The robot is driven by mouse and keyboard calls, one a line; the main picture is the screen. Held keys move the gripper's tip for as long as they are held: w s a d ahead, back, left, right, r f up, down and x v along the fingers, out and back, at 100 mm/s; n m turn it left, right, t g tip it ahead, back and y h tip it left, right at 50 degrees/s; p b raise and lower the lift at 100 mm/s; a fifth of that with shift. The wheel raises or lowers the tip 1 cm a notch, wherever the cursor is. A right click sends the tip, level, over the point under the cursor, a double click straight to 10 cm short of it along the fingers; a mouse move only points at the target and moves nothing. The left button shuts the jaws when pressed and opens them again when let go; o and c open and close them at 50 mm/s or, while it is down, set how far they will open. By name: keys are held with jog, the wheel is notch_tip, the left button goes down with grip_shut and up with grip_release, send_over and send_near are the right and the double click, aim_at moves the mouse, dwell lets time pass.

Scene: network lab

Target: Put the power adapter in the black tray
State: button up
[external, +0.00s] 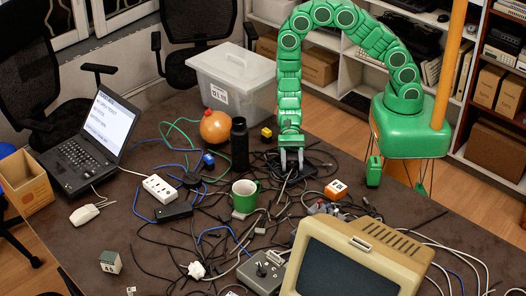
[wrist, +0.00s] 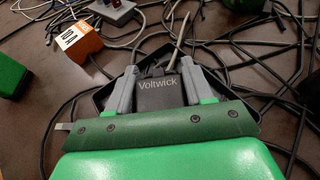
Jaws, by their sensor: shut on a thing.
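A black power adapter (wrist: 160,92) with the word Voltwick and a grey cord shows in the wrist view. My gripper (wrist: 158,76) is shut on it, with one grey finger at each side. A black tray (wrist: 101,96) lies beneath and around the fingers, and its rim shows on both sides of the adapter. In the external view my gripper (external: 292,163) points down low over the table, at the dark tray (external: 313,170) among black cables. The adapter is too small to make out there. I cannot tell whether it touches the tray's floor.
Tangled cables cover the table's middle. An orange-and-white box (external: 335,190) stands right of my gripper, with a green mug (external: 245,195) and black cylinder (external: 240,145) to its left. A beige monitor (external: 355,262) stands in front, and a lidded plastic bin (external: 233,85) behind.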

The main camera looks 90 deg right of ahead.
aim_at(292, 159)
jog(key=shift+f, duration=0.1)
jog(key=o, duration=1.2)
jog(key=shift+c, duration=0.2)
jog(key=d+r, duration=0.2)
jog(key=shift+d+r, duration=0.35)
jog(key=shift+d, duration=0.05)
jog(key=shift+r, duration=2.9)
